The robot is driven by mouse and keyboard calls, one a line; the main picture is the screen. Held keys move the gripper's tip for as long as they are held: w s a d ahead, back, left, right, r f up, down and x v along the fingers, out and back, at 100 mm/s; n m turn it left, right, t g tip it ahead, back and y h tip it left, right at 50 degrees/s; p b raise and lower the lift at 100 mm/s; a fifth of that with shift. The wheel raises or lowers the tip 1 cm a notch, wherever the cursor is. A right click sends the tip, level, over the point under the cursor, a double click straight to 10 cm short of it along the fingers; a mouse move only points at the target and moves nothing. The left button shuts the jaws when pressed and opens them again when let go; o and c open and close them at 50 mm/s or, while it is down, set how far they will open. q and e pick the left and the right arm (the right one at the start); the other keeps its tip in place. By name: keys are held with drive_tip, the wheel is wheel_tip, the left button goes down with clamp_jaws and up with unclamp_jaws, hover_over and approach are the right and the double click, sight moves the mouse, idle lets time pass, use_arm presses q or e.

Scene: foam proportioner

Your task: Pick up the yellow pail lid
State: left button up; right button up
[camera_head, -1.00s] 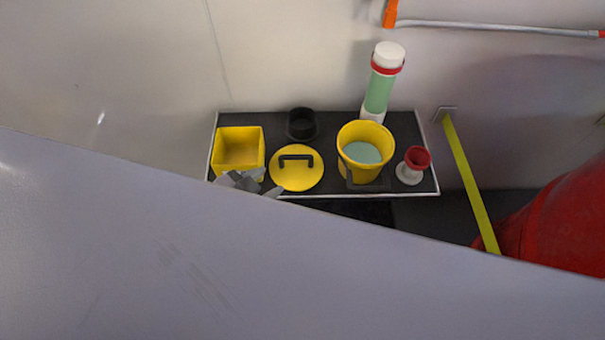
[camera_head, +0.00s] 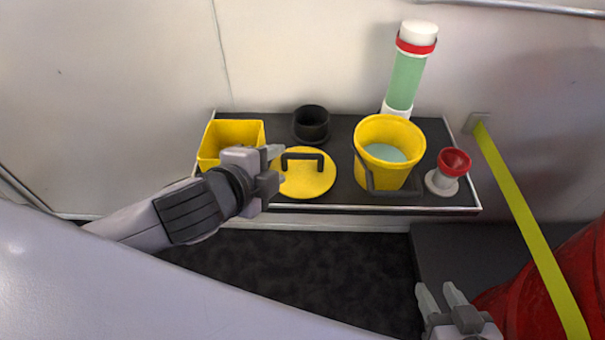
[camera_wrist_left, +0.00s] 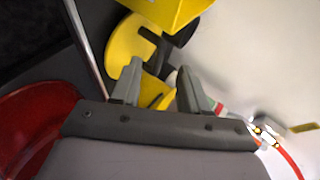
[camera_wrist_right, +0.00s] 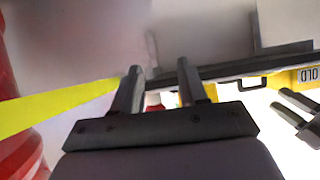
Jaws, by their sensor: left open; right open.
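The yellow pail lid (camera_head: 305,184) is a round disc with a black bar handle (camera_head: 302,157) on top. It lies flat on the dark shelf, between the yellow square bin and the yellow pail. My left gripper (camera_head: 277,163) is open at the lid's left edge, its fingertips pointing toward the handle. In the left wrist view the lid (camera_wrist_left: 126,44) shows beyond the open, empty fingers (camera_wrist_left: 155,85). I cannot tell whether they touch it. My right gripper (camera_head: 442,292) is open and empty, low in front of the shelf, far from the lid.
The yellow pail (camera_head: 385,130) with pale contents stands right of the lid. The yellow bin (camera_head: 235,132), a black cup (camera_head: 311,122), a green-and-white cylinder (camera_head: 406,80) and a red-topped white piece (camera_head: 453,163) share the shelf. A yellow strap (camera_head: 520,215) and red tank (camera_head: 580,270) are at right.

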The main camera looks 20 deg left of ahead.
sight(295, 158)
use_arm(q)
drive_tip(key=b+x, duration=0.1)
drive_tip(key=x, duration=0.1)
drive_tip(key=d+b+x, duration=0.1)
drive_tip(key=x, duration=0.1)
drive_tip(key=shift+w+f, duration=0.1)
drive_tip(key=shift+w, duration=0.15)
drive_tip(key=shift+w+d+f, duration=0.1)
drive_tip(key=shift+w+f, duration=0.1)
drive_tip(key=shift+w, duration=0.3)
clamp_jaws()
